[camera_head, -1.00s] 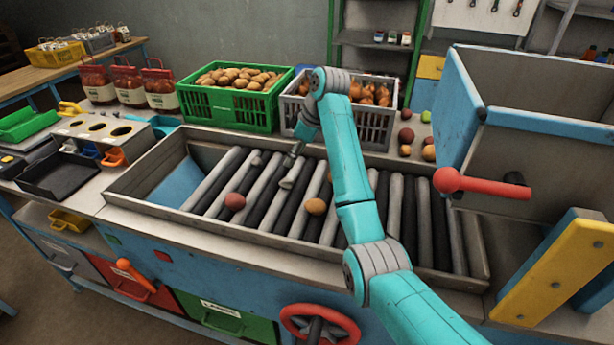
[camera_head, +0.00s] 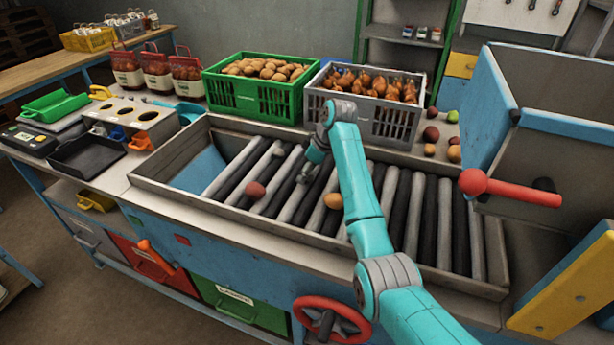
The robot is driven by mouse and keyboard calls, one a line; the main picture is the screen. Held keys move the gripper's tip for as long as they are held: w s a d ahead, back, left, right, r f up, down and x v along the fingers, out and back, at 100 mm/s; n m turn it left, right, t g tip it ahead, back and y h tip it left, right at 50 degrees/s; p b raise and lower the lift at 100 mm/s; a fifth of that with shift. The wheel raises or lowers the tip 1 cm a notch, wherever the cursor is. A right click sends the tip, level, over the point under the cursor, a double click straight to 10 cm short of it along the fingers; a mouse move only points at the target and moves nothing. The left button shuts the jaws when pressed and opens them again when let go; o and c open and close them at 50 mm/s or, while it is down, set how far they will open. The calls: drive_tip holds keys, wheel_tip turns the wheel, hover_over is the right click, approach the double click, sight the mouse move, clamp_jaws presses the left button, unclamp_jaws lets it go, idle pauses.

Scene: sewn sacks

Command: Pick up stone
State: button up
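No stone can be told for certain. A small grey lump (camera_head: 278,152) lies on the roller bed, behind and left of my gripper, and may be a stone. A reddish round item (camera_head: 255,190) and a yellow-brown round item (camera_head: 333,201) lie on the rollers (camera_head: 410,215) to the left and right of my gripper. My gripper (camera_head: 304,179) points down at the rollers between these two. Its fingers are small and grey against grey rollers, so whether they are open or hold anything cannot be made out.
A green crate of potatoes (camera_head: 235,97) and a grey crate of onions (camera_head: 388,124) stand behind the roller bed. Loose round produce (camera_head: 431,134) lies right of them. A red-handled blue hopper (camera_head: 560,140) stands right. A black tray (camera_head: 85,155) lies left. The bed has raised rims.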

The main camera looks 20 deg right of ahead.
drive_tip(key=shift+f, duration=0.1)
drive_tip(key=shift+c, duration=0.3)
clamp_jaws()
